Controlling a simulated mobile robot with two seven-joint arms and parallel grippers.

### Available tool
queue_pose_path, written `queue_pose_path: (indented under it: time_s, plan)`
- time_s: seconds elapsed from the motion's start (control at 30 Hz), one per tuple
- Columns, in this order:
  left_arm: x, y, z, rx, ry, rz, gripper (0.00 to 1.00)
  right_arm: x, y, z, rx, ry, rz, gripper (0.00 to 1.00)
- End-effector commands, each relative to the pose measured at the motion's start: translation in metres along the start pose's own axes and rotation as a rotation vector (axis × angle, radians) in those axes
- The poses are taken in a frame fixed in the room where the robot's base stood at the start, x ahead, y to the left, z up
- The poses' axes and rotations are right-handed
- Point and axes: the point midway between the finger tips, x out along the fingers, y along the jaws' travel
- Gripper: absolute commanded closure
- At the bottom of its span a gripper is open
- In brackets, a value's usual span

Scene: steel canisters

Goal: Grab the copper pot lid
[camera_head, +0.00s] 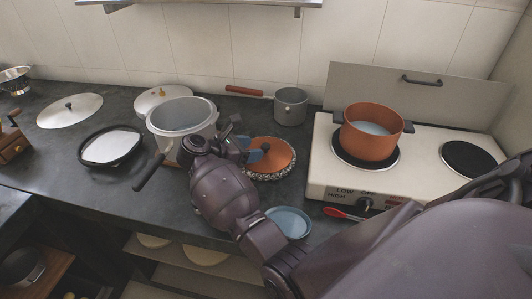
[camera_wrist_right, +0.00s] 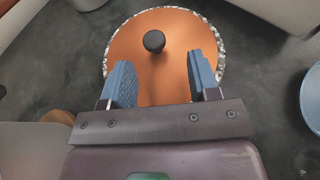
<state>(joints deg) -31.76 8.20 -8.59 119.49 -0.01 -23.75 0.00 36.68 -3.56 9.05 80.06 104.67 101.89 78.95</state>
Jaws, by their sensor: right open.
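The copper pot lid (camera_head: 279,158) is a round orange disc with a speckled silver rim and a dark knob. It lies on the dark counter between the grey pot and the stove. In the right wrist view the lid (camera_wrist_right: 150,70) fills the upper middle, with its black round knob (camera_wrist_right: 154,41) just beyond the fingertips. My right gripper (camera_head: 257,150) is open over the near part of the lid. Its two blue fingers (camera_wrist_right: 160,72) stand apart with nothing between them but the lid's surface below. My left gripper is not in view.
A large grey pot (camera_head: 182,116) stands close left of my right gripper. A small grey saucepan (camera_head: 291,107) is behind the lid. A blue bowl (camera_head: 290,222) is in front. A copper pot (camera_head: 371,136) sits on the white stove (camera_head: 421,160) at right.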

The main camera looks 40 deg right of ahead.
Motion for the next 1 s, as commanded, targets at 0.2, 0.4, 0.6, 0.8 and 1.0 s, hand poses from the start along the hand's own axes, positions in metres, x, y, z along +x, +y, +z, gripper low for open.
queue_pose_path:
  time_s: [0.2, 0.4, 0.6, 0.8, 1.0]
  plan:
    - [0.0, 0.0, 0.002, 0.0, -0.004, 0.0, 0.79, 0.013, 0.001, 0.001, 0.0, -0.001, 0.001, 0.44]
    - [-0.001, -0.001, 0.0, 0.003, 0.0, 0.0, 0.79, 0.033, 0.005, 0.005, 0.0, -0.005, 0.001, 0.44]
    - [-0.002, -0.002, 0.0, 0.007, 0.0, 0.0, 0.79, 0.056, 0.006, 0.005, -0.002, -0.003, 0.001, 0.44]
    - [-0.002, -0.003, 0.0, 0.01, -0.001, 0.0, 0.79, 0.062, 0.006, 0.005, -0.001, -0.001, 0.002, 0.44]
    - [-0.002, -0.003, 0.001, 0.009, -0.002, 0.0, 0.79, 0.062, 0.006, 0.005, -0.001, 0.0, 0.002, 0.51]
